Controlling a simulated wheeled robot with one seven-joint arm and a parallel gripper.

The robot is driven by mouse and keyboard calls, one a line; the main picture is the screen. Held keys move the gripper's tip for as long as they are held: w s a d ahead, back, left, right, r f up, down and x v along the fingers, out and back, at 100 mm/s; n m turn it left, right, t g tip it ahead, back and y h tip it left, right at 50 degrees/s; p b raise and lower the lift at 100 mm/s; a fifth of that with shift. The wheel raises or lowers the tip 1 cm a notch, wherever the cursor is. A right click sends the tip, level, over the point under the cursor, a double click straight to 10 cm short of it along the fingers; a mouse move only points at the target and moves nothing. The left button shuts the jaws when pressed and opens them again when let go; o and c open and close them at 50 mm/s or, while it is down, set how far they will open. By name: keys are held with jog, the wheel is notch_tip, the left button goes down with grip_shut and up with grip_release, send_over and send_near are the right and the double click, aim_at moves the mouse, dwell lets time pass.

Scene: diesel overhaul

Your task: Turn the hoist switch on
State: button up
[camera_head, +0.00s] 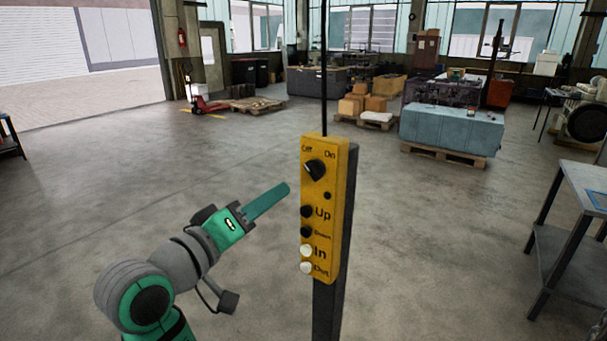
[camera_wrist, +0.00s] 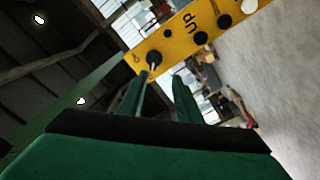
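The hoist control box (camera_head: 325,215) is a yellow pendant hanging upright on a black cable. Its black rotary switch (camera_head: 314,170) sits at the top, under the labels Off and On. I cannot tell for certain which label the knob points to. My gripper (camera_head: 287,187) is to the left of the box, a little lower than the switch and apart from it; only one finger shows clearly there. In the wrist view, my gripper (camera_wrist: 160,80) has its two green fingers apart with nothing between them. The switch (camera_wrist: 153,58) shows just beyond the fingertips there.
Black Up and Down buttons (camera_head: 306,211) and white In and Out buttons (camera_head: 306,250) lie below the switch. A dark post (camera_head: 328,310) stands behind the box. A metal table (camera_head: 580,185) is at the right. Open floor (camera_head: 110,190) lies at the left.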

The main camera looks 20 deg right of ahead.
aim_at(309, 170)
jog(key=x, duration=0.3)
jog(key=r+x, duration=0.1)
jog(key=x, duration=0.6)
jog(key=shift+s+d+r, duration=0.15)
jog(key=shift+d+r, duration=0.05)
jog(key=shift+d, duration=0.3)
grip_shut()
